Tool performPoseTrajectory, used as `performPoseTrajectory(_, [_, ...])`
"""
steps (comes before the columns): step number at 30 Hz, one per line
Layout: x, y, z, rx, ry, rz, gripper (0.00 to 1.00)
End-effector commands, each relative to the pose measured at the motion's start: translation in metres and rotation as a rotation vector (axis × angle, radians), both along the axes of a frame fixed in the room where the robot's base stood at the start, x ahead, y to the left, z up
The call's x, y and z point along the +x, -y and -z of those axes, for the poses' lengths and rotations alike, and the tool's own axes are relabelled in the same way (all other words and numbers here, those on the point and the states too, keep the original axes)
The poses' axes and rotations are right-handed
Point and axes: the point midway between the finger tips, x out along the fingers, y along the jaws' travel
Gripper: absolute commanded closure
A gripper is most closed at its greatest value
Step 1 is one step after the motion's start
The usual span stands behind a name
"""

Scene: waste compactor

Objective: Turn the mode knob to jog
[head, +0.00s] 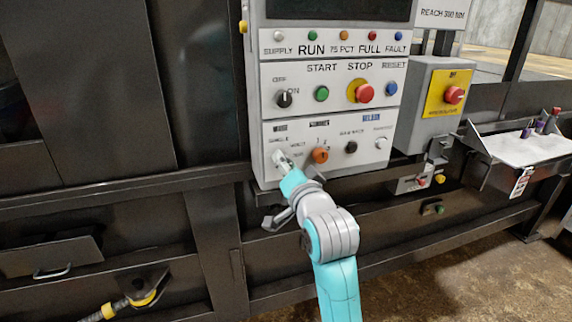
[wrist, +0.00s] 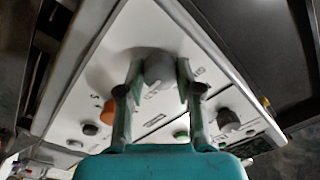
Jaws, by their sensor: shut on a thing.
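In the head view my gripper (head: 281,160) reaches the lower left of the control panel (head: 330,130) and hides most of the knob. Small labels stand around the knob, but I cannot read which position it points to.
An orange knob (head: 320,155) sits just right of my gripper, with a black knob (head: 351,147) further right. Above are an off/on switch (head: 284,99), a green button (head: 321,93) and a red stop button (head: 364,93). A grey box with a red button (head: 453,95) stands right of the panel.

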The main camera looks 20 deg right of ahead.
Motion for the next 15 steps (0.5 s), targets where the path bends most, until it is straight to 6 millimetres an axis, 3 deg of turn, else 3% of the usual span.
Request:
performPoseTrajectory(14, [0.0,0.0002,0.0012,0.016,-0.003,0.001,1.0])
performPoseTrajectory(15, [0.0,0.0002,0.0012,0.016,-0.003,0.001,0.63])
